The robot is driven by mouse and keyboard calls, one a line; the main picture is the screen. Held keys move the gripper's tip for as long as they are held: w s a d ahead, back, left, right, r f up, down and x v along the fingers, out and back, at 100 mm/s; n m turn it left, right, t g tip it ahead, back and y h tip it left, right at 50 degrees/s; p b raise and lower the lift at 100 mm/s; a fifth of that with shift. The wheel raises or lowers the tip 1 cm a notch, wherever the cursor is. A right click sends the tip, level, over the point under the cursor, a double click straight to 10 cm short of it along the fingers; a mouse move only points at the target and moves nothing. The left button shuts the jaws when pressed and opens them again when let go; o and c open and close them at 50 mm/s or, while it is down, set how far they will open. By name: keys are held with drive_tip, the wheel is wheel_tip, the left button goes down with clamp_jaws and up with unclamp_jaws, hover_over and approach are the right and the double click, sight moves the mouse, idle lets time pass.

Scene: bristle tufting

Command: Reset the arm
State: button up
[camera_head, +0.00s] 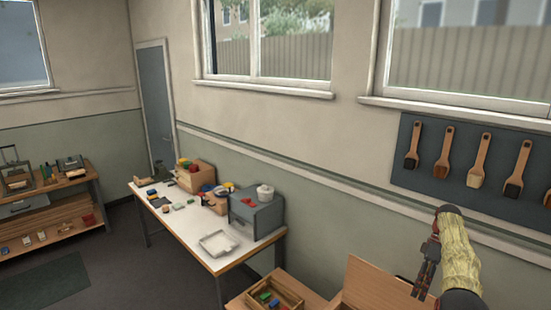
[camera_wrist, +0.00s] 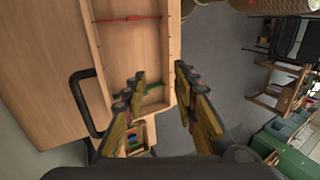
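My gripper (camera_wrist: 160,74) shows in the wrist view with its two dark and yellow fingers spread apart. Nothing is between them. Beyond the fingers is a wooden compartmented tray or drawer (camera_wrist: 172,40) with a red strip (camera_wrist: 128,18) and a green strip inside. In the head view, part of my arm (camera_head: 428,262) stands at the lower right in front of the wall, above wooden furniture. Its fingertips are not clear there.
A black curved handle (camera_wrist: 82,105) is left of my gripper. A wooden box with coloured pieces (camera_head: 275,294) sits at the bottom. A white-topped table (camera_head: 185,222) carries several items. Brushes hang on a dark wall panel (camera_head: 400,165).

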drive_tip(key=s+a+r+m+t+h+b, duration=0.15)
drive_tip(key=a+r+b, duration=0.35)
drive_tip(key=a+r, duration=0.6)
drive_tip(key=s+a+r+m+t+h+b, duration=0.2)
drive_tip(key=s+a+r+m+t+b, duration=0.15)
drive_tip(key=s+a+r, duration=0.45)
drive_tip(key=s+a+f+m+t+b, duration=0.1)
drive_tip(key=s+a+f+b, duration=0.2)
drive_tip(key=s, duration=0.5)
drive_tip(key=s+a+f+m+t+b, duration=0.1)
drive_tip(key=s+a+f+b, duration=0.1)
drive_tip(key=s+a, duration=0.45)
drive_tip(key=s+a+f+m+t+b, duration=0.1)
drive_tip(key=s+f+b, duration=0.1)
drive_tip(key=s+f, duration=0.3)
drive_tip(key=s+a+f+t+b, duration=0.1)
drive_tip(key=s+f+b, duration=0.1)
drive_tip(key=s+f, duration=0.4)
drive_tip(key=s, duration=0.4)
drive_tip(key=shift+s+a+f+m+t, duration=0.25)
drive_tip(key=shift+s+f+m+t, duration=0.05)
drive_tip(key=shift+s+m, duration=0.1)
drive_tip(key=shift+h, duration=0.25)
